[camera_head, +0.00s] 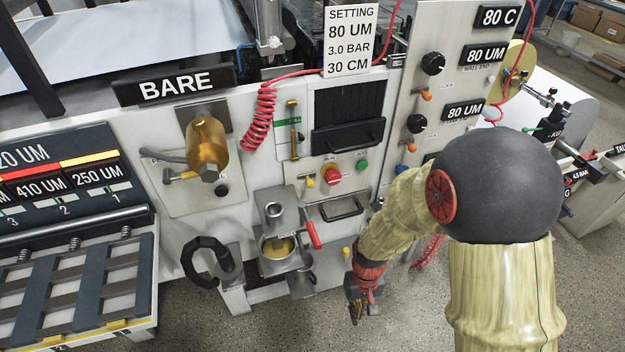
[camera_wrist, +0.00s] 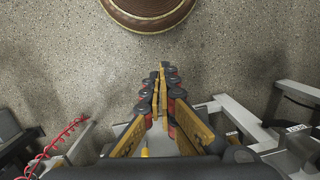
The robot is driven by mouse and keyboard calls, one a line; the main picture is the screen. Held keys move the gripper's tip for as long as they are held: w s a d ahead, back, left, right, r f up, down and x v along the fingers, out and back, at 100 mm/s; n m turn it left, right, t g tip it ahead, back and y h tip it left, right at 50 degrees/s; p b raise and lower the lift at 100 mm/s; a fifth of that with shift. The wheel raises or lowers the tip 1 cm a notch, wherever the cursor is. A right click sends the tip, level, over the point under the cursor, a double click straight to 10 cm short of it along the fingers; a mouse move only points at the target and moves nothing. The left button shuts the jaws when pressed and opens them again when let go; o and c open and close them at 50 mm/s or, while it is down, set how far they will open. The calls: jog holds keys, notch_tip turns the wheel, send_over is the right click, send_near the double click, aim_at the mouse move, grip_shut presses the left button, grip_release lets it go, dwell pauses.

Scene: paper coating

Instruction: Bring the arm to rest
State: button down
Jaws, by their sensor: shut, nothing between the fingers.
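My gripper (camera_head: 364,306) hangs low in front of the machine in the head view, pointing down toward the speckled floor, right of the cup stand. In the wrist view, its yellow and black fingers (camera_wrist: 162,85) come together at the tips, and nothing is between them. My arm, in a pale yellow sleeve with a dark round joint, covers part of the machine's right side in the head view.
The coating machine front carries a BARE sign (camera_head: 175,85), a brass cylinder (camera_head: 207,146) and a metal cup with yellow liquid (camera_head: 278,248). A red-handled lever (camera_head: 313,228) and black hose (camera_head: 205,262) stick out. A brown round object (camera_wrist: 148,10) lies beyond my fingertips. Floor (camera_head: 400,315) is open below.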

jog(key=s+d+r+t, duration=0.2)
jog(key=r, duration=0.9)
jog(key=s+d+r+m+t, duration=0.1)
jog(key=s+d+r+t, duration=0.1)
jog(key=r, duration=1)
jog(key=s+d+r+t, duration=0.2)
jog(key=d+r+t, duration=0.1)
jog(key=r, duration=0.9)
jog(key=shift+r+m, duration=0.2)
jog(key=shift+m, duration=0.1)
jog(key=shift+w, duration=0.1)
